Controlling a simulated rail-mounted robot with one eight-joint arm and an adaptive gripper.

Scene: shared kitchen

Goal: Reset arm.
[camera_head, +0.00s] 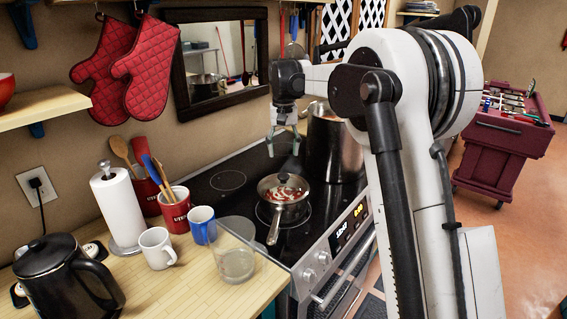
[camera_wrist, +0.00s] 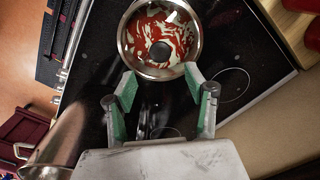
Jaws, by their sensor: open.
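My gripper (camera_head: 284,140) hangs over the black stovetop, its two fingers pointing down. It is open and nothing is between its green-padded fingers, which also show in the wrist view (camera_wrist: 161,78). A small steel saucepan (camera_head: 284,204) stands on the front burner, below my gripper. Its lid looks like glass with a dark knob, and red and white contents show through. In the wrist view the saucepan (camera_wrist: 160,68) lies just beyond the fingertips. My fingers look apart from it.
A tall dark pot (camera_head: 334,150) stands at the back right of the stove (camera_head: 228,181), close to my arm. A clear container (camera_head: 236,263), blue mug (camera_head: 202,226), white mug (camera_head: 157,248), paper towel roll (camera_head: 117,212) and black kettle (camera_head: 62,282) crowd the counter. Red oven mitts (camera_head: 143,72) hang on the wall.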

